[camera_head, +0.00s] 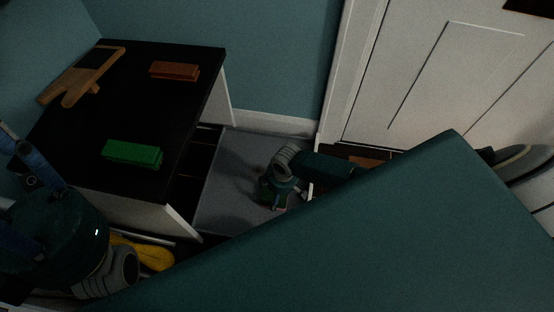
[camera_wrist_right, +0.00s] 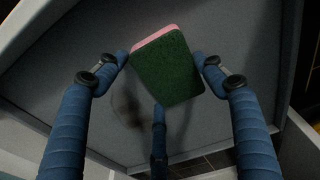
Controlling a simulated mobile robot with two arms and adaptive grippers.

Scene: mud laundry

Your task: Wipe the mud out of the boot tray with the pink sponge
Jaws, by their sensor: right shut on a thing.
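The grey boot tray (camera_head: 232,168) lies on the floor between a black-topped cabinet and a white door; it fills much of the right wrist view (camera_wrist_right: 75,75). My right gripper (camera_head: 275,195) is low over the tray. In the right wrist view its blue fingers (camera_wrist_right: 164,85) are closed around the sponge, which has a dark green face (camera_wrist_right: 168,72) and a pink layer along one edge (camera_wrist_right: 153,36). A brownish mud smear (camera_wrist_right: 124,108) shows on the tray floor beside the sponge. I cannot tell whether the sponge touches the tray. My left gripper (camera_head: 30,160) is at the far left, partly cut off.
The black cabinet top (camera_head: 130,105) holds a green brush-like block (camera_head: 132,154), a brown one (camera_head: 174,70) and a wooden boot jack (camera_head: 82,78). Yellow items (camera_head: 148,253) lie below the cabinet. A large teal slab (camera_head: 380,230) hides the lower right.

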